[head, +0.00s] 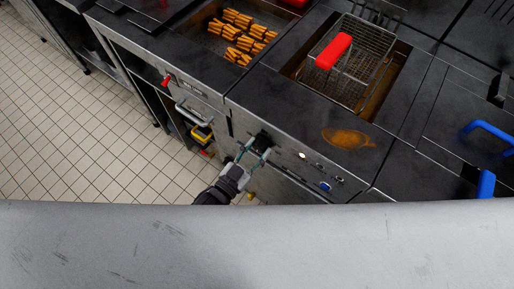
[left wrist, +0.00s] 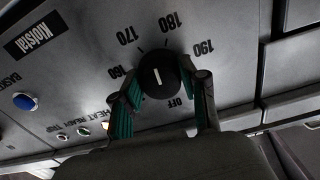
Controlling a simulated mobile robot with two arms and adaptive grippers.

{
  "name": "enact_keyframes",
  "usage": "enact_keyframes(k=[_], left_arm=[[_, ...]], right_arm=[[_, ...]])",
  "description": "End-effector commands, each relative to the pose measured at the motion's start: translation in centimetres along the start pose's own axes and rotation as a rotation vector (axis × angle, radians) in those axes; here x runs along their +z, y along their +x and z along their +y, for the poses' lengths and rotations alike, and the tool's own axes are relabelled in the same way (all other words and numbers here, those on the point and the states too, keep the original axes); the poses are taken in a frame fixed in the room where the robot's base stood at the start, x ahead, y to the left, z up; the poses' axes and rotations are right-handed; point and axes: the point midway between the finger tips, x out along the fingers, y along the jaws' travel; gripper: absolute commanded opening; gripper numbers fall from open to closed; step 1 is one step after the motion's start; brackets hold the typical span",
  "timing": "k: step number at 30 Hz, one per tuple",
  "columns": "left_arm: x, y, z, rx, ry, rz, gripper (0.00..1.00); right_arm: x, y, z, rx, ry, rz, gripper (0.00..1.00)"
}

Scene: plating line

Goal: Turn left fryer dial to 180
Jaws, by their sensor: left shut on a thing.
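The fryer dial (left wrist: 157,76) is a round black knob on the grey front panel, with a short white mark close to vertical in the left wrist view. Printed labels 160, 170, 180 and 190 and OFF surround it; I cannot tell exactly which one the mark points at. My left gripper (left wrist: 165,88) has a finger on either side of the knob and is shut on it. In the head view the left gripper (head: 251,151) reaches the dark dial (head: 263,139) on the fryer's front. My right gripper is not in view.
A wire basket with a red handle (head: 333,51) sits in the fryer well. Golden fried pieces (head: 238,38) lie in a pan at left. An orange-brown stain (head: 347,138) marks the dark top. A blue button (left wrist: 25,101) is on the panel. Tiled floor at left is clear.

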Motion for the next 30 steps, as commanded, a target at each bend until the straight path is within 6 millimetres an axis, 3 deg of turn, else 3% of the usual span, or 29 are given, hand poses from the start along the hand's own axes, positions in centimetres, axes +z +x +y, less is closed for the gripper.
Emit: enact_keyframes(k=[15,30], left_arm=[[0.01,-0.02,-0.14,-0.001,0.364,-0.001,0.08],[0.0,0.0,-0.14,0.0,0.448,-0.001,0.08]], right_arm=[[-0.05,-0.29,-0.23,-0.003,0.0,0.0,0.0],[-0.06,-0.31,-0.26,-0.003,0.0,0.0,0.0]])
